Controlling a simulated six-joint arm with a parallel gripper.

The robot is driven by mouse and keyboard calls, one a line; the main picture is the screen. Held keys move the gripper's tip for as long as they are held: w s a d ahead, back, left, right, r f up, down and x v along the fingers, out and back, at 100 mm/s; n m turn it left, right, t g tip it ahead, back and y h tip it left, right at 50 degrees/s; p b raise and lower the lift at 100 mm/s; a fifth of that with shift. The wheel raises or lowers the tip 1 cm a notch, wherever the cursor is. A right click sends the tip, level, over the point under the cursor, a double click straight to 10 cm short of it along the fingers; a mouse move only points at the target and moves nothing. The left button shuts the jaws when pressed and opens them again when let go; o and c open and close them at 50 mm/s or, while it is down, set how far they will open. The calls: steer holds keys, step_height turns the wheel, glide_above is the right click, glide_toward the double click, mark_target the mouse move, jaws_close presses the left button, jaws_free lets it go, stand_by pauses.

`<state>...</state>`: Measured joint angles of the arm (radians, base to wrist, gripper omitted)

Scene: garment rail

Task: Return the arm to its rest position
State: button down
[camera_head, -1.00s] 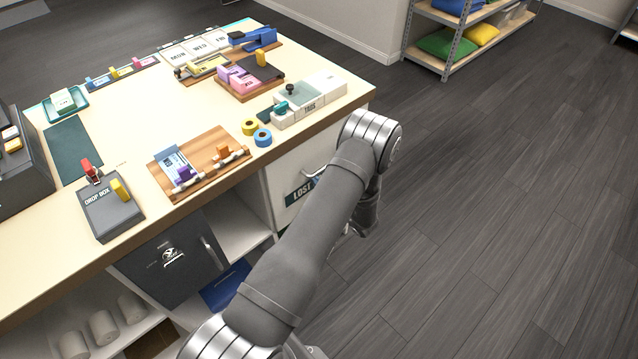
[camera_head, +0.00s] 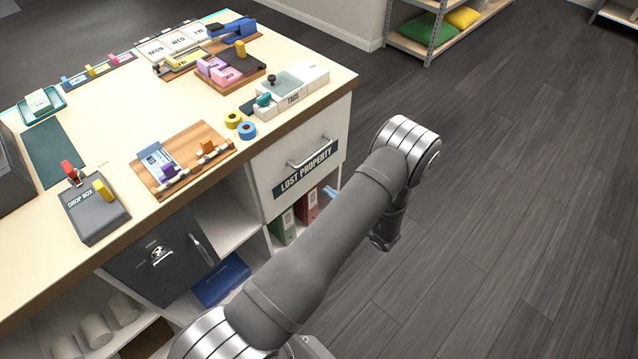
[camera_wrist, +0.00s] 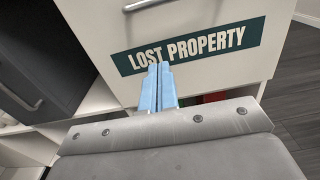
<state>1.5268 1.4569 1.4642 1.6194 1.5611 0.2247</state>
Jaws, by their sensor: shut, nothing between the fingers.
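My gripper's light blue fingers (camera_wrist: 158,88) show in the wrist view, shut together with nothing between them. They stand in front of the lower part of the white Lost Property drawer (camera_wrist: 190,50); I cannot tell the gap. In the head view a pale blue fingertip (camera_head: 329,192) shows beside my arm, below the drawer (camera_head: 301,172) and in front of the open shelf. Most of the gripper is hidden behind my arm there. My arm reaches up from the bottom, bent at the elbow, over the floor to the right of the counter.
The counter top (camera_head: 110,130) holds a drop box (camera_head: 93,213), a wooden board (camera_head: 180,158), tape rolls (camera_head: 247,130) and a tags box (camera_head: 291,92). A dark cabinet door (camera_head: 155,255) and binders (camera_head: 285,226) are below. The floor (camera_head: 520,200) at right is clear.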

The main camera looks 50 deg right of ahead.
steer(key=shift+s, duration=1)
steer(key=w, duration=1.3)
steer(key=shift+w, duration=0.4)
steer(key=c, duration=2.2)
jaws_free()
